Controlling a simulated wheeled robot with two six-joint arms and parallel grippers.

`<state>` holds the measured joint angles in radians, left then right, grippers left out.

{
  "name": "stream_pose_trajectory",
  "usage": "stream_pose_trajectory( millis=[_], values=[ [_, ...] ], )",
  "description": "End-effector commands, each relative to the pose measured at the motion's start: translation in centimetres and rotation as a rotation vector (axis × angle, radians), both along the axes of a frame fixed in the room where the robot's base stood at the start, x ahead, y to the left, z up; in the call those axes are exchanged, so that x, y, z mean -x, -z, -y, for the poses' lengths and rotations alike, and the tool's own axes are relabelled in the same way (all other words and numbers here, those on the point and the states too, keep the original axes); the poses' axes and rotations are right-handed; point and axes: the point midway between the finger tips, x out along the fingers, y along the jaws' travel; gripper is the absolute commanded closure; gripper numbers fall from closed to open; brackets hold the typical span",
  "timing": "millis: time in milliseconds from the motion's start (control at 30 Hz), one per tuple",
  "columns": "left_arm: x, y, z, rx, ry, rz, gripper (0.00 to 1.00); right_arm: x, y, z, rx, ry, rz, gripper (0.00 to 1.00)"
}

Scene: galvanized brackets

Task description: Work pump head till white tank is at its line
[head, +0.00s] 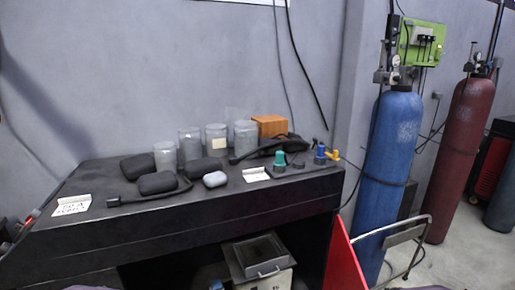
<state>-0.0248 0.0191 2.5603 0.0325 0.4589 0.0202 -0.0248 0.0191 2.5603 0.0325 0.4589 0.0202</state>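I cannot pick out a pump head or a white tank with a level line for certain. Small fittings stand at the right end of the black bench (190,216): a green-topped one (279,159), a blue-topped one (320,153) and a yellow-orange one (333,155). Several clear, pale jars (190,143) stand at the bench's back; no level line is readable on them. Under the bench is a pale box (262,282) with a grey metal tray (262,254) on top. Neither of my grippers shows in the head view.
A white label card (72,205) lies at left. A blue gas cylinder (391,150), a dark red one (463,150) and a metal-framed cart stand at right.

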Motion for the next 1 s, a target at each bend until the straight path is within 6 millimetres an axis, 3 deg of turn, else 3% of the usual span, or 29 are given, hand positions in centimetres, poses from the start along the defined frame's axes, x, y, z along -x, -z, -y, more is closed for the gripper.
stream_pose_trajectory(
  millis=[33, 100, 1000],
  values=[
    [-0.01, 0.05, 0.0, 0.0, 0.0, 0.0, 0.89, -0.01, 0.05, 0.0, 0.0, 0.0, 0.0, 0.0],
    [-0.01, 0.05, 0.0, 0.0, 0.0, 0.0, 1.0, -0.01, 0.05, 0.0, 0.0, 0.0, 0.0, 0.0],
    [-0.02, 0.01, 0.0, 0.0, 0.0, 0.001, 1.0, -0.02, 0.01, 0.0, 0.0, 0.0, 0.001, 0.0]
  ],
)
